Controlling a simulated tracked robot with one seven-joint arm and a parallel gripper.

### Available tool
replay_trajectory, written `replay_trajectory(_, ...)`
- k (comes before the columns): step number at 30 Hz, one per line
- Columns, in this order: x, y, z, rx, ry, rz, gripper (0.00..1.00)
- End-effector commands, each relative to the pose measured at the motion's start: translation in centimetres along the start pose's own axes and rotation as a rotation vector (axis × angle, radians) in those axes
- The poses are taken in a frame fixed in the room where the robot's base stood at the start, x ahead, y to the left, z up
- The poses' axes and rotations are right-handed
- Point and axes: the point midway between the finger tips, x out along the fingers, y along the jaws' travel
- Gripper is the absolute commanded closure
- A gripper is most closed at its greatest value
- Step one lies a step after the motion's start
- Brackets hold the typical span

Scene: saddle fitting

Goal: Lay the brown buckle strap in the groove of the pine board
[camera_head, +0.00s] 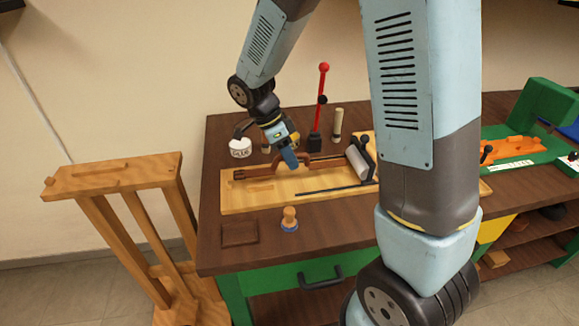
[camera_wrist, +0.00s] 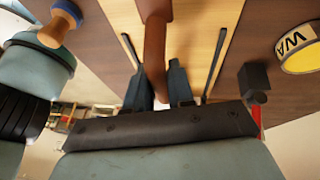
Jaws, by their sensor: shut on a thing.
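The pine board (camera_head: 250,202) lies flat on the dark workbench. My gripper (camera_head: 289,160) is over the back part of the board, pointing down. It is shut on the brown buckle strap (camera_head: 308,158). In the wrist view, the strap (camera_wrist: 155,35) runs from the top edge down between the two dark fingers (camera_wrist: 158,75). The strap lies along the board's back part, close over its surface. I cannot tell whether it touches the board or sits in the groove, as my gripper hides part of it.
A white glue pot (camera_head: 240,148), a red-handled tool (camera_head: 322,95) and a wooden peg (camera_head: 337,122) stand behind the board. A grey roller (camera_head: 357,162) is at its right. A wooden-knobbed stamp (camera_head: 289,218) stands in front. A wooden stand (camera_head: 110,178) is left of the bench.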

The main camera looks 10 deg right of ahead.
Motion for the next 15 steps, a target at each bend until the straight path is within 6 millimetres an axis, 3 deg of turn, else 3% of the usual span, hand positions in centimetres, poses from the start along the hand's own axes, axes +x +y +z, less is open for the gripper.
replay_trajectory(4,0.4,-0.5,0.6,-0.001,0.001,0.001,1.00)
replay_trajectory(10,2.8,-1.0,1.5,0.000,0.000,0.002,1.00)
replay_trajectory(15,3.1,-1.1,1.6,0.001,-0.001,0.000,1.00)
